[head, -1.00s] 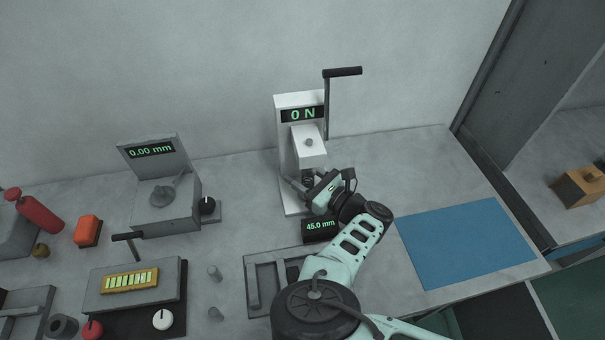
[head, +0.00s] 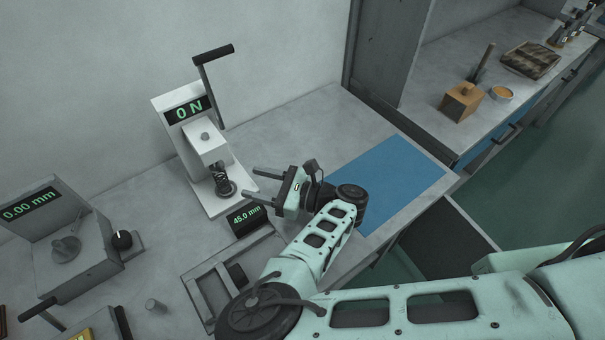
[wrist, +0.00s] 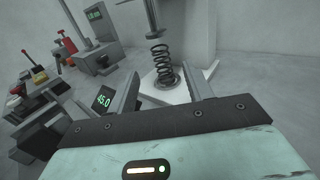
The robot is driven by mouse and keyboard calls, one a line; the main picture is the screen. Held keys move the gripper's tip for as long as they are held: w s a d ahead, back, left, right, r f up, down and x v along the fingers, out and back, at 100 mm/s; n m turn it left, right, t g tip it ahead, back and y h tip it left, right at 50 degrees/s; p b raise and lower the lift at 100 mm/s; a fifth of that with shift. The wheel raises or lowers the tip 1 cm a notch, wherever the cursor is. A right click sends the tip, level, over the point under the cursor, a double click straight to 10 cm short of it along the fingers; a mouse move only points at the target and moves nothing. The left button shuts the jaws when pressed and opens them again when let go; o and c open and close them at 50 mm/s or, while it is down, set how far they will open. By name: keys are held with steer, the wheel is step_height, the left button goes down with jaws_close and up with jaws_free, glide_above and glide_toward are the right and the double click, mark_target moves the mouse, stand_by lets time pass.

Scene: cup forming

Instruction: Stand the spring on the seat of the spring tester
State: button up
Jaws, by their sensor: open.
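The spring tester (head: 196,150) is a white stand with a "0 N" display and a black lever. The dark spring (head: 223,183) stands upright on the tester's seat, under the ram. In the wrist view the coiled spring (wrist: 162,62) stands on the white base (wrist: 168,92), with the rod above it. My gripper (head: 255,186) is open and empty, to the right of the spring and clear of it. In the wrist view its two fingers (wrist: 160,88) point toward the tester, apart from the spring.
A grey gauge reading "0.00 mm" (head: 30,205) stands at left. A blue mat (head: 400,175) lies bare at right. A side bench holds an orange block (head: 462,103).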

steer(key=w+d+r+m+t+h, duration=0.9)
steer(key=d+r+m+t+h, duration=0.3)
steer(key=t, duration=0.3)
steer(key=s+d+r+m+g+h, duration=0.1)
steer(key=d+r+m+g+h, duration=0.15)
steer(key=d+m+h, duration=0.6)
steer(key=s+d+r+m+g+h, duration=0.1)
steer(key=s+d+m+g+h, duration=0.15)
steer(key=d+m+h, duration=0.6)
steer(key=s+d+m+g, duration=0.3)
steer(key=s+m+g, duration=0.5)
steer(key=s+g, duration=0.6)
steer(key=s+a+r+m+g+y, duration=0.2)
steer(key=s+a+r+m+y, duration=0.3)
steer(key=s+a+r+y, duration=0.4)
steer(key=s+a+y, duration=0.1)
steer(key=a+y, duration=0.1)
steer(key=y, duration=0.1)
steer(key=shift+s+a+y, duration=0.2)
steer(key=shift+a+y, duration=0.15)
steer(key=shift+y, duration=0.05)
